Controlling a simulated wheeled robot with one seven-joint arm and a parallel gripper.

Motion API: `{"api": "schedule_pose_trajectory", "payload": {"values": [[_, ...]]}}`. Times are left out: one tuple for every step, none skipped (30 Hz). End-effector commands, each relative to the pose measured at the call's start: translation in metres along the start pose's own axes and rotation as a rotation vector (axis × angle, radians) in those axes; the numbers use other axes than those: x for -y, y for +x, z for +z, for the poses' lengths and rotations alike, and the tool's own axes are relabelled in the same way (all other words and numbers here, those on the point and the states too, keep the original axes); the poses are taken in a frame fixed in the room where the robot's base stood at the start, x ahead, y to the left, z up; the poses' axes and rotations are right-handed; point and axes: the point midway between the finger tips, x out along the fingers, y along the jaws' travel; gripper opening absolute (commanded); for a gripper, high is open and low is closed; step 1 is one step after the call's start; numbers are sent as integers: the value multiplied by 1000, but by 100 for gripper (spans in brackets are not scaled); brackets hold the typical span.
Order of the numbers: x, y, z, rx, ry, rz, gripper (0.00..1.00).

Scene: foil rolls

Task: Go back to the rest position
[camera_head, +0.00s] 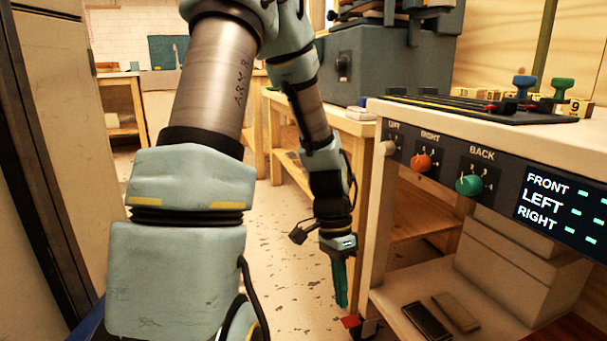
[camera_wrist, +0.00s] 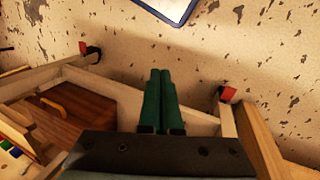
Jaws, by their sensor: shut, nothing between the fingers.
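My gripper (camera_head: 341,285) hangs down at the end of my arm, left of the white-topped bench (camera_head: 374,215) in the head view. Its two green fingers lie side by side and touch, with nothing between them. They also show in the wrist view (camera_wrist: 160,78), pointing over the bare, flaking floor. The fingers are near the bench's front left leg, above the floor. I cannot tell the exact gap between gripper and bench.
A panel with an orange knob (camera_head: 421,162), a green knob (camera_head: 469,185) and a lit display (camera_head: 560,212) fronts the bench. Wooden tables (camera_head: 285,125) stand behind. Floor left of the gripper is clear.

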Motion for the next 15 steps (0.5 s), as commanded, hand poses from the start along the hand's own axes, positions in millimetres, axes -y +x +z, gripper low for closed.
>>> {"api": "schedule_pose_trajectory", "payload": {"values": [[11,-18,17,-17,-128,-69,0],[18,-26,26,-29,-205,-103,0],[24,-37,37,-50,-304,-144,0],[28,-44,46,-66,-373,-170,0],[32,-51,53,-84,-437,-194,0],[35,-59,63,-107,-516,-222,0],[38,-65,69,-126,-573,-241,0],[40,-71,76,-145,-628,-258,0],[42,-78,84,-170,-696,-277,0],[44,-83,90,-191,-745,-290,0],[45,-88,96,-211,-792,-303,0],[46,-94,103,-238,-853,-318,0],[46,-98,108,-258,-898,-327,0],[47,-102,114,-279,-941,-336,0],[47,-108,120,-309,-998,-347,0]]}}
